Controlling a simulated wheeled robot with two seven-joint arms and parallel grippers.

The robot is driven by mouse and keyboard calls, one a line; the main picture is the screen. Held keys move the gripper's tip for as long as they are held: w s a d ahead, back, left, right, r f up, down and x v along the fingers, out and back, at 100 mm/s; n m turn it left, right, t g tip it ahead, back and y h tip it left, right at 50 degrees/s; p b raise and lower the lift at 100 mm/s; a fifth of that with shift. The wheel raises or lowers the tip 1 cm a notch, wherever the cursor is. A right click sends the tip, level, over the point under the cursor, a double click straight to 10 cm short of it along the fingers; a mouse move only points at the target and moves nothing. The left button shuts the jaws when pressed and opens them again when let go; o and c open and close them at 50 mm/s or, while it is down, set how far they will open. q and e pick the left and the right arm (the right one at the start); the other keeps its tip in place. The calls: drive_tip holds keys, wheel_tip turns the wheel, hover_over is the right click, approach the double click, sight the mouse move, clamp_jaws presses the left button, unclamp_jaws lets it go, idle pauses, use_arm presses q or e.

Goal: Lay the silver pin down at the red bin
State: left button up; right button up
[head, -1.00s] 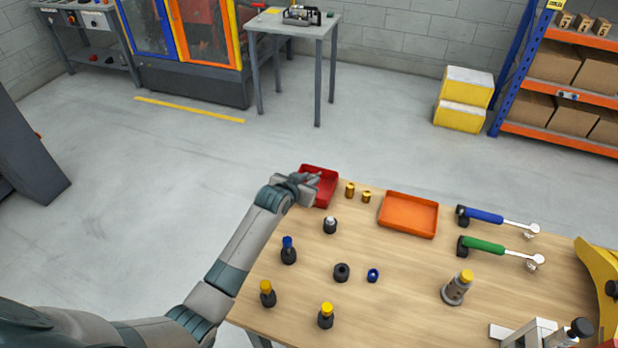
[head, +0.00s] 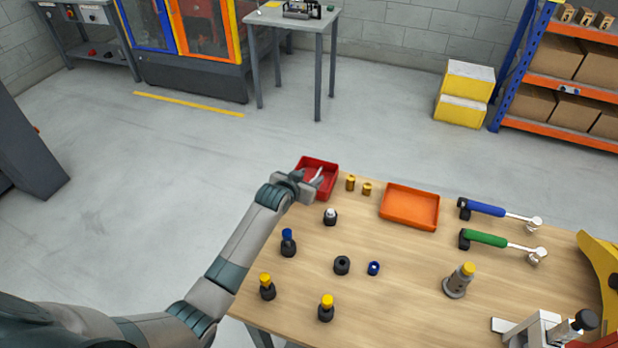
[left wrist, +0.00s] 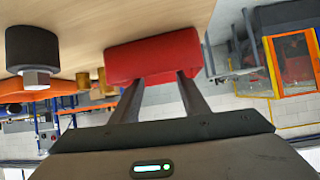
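The red bin (head: 328,190) stands at the table's far left corner, and its outer wall also shows in the left wrist view (left wrist: 150,58). My left gripper (head: 312,180) is at its near left side, fingers reaching to the bin. A silver-topped black piece (head: 330,217) stands near the bin. My right gripper is out of view.
Two brass pieces (head: 350,183) and an orange tray (head: 409,207) lie right of the bin. Blue-topped (head: 288,243) and yellow-topped (head: 326,308) black pieces stand nearer. Two ratchet-like tools (head: 485,208) lie at right.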

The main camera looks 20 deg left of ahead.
use_arm(q)
drive_tip(key=shift+s, duration=0.1)
drive_tip(key=shift+v, duration=0.9)
drive_tip(key=b+v, duration=0.3)
drive_tip(key=v, duration=1.2)
drive_tip(key=shift+r+b, duration=0.15)
drive_tip(key=shift+b, duration=0.15)
drive_tip(key=shift+s, duration=0.25)
